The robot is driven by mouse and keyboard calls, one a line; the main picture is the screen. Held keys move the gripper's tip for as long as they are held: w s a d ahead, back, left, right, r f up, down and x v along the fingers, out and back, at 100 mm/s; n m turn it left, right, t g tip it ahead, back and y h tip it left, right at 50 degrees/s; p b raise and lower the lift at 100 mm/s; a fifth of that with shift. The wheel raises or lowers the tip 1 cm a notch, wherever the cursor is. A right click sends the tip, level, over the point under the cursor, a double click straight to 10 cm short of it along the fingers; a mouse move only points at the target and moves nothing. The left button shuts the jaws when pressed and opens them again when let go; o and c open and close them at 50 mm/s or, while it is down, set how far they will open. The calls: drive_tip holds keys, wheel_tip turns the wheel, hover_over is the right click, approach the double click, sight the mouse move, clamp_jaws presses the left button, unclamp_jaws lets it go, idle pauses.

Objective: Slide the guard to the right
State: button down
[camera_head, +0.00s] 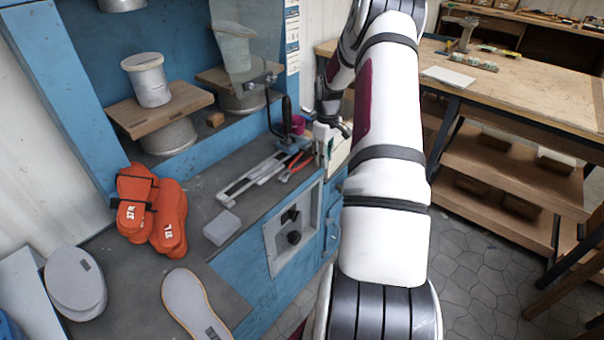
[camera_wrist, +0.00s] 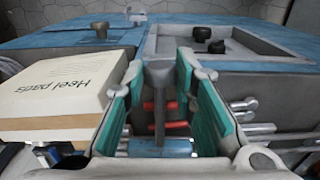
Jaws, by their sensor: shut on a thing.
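The guard looks to be the clear panel (camera_head: 238,40) at the machine's upper opening, with a dark bracket at its lower right edge. I cannot tell whether this piece belongs to the guard.
A Heel pads box (camera_wrist: 60,90) stands beside the left finger. Red-handled pliers (camera_head: 292,171) and a metal slide (camera_head: 255,178) lie on the grey bench. A wooden table (camera_head: 530,90) is at right.

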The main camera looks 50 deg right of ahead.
drive_tip(key=d+b, duration=0.1)
drive_tip(key=d, duration=0.4)
drive_tip(key=shift+w+d+b, duration=0.1)
drive_tip(key=shift+b, duration=0.3)
drive_tip(key=c, duration=1.3)
unclamp_jaws()
drive_tip(key=shift+d, duration=0.15)
wheel_tip(320, 180, up, 12)
